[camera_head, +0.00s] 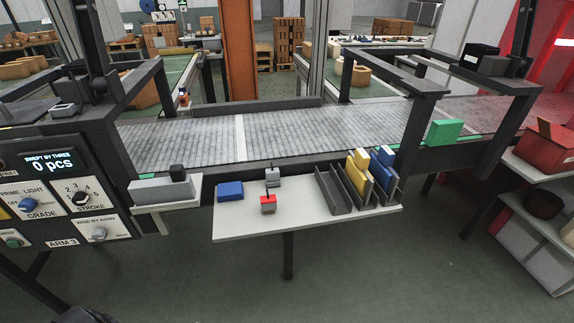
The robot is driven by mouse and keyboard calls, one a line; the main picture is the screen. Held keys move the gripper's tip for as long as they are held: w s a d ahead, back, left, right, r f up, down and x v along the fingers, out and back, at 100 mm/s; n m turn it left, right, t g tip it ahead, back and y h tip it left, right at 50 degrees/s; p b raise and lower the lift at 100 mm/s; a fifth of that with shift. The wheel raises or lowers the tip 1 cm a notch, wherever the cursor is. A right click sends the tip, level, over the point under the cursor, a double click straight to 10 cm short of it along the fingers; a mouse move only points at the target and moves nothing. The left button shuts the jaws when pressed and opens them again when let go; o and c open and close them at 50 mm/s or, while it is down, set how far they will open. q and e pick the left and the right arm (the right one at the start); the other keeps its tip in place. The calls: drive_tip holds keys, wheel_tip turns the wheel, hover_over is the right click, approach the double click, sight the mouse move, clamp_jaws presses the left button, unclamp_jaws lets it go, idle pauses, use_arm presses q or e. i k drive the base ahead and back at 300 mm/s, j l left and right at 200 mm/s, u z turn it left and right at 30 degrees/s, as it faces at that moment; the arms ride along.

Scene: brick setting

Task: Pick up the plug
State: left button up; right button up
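No object is clearly marked as the plug. A small grey block with a red top (268,204) stands near the front of the white shelf (250,226). Behind it on the same shelf is a small grey piece with a dark upright stub (272,177). I cannot tell which of these is the plug. Neither of my grippers can be made out; only a dark shape shows at the bottom left edge. Nothing touches either small piece.
A blue block (230,191) lies left of the small pieces. Grey channels (333,192) with yellow and blue bricks (381,169) stand right. A conveyor (285,135) runs behind, under dark frames. A control panel (65,195) stands left. The shelf's front is clear.

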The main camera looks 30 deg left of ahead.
sight(271, 174)
drive_tip(key=u, duration=2.15)
drive_tip(key=z, duration=1.25)
drive_tip(key=j+z, duration=0.25)
drive_tip(key=z, duration=0.15)
drive_tip(key=j+z, duration=0.55)
drive_tip(key=z, duration=0.2)
drive_tip(key=j+z, duration=0.35)
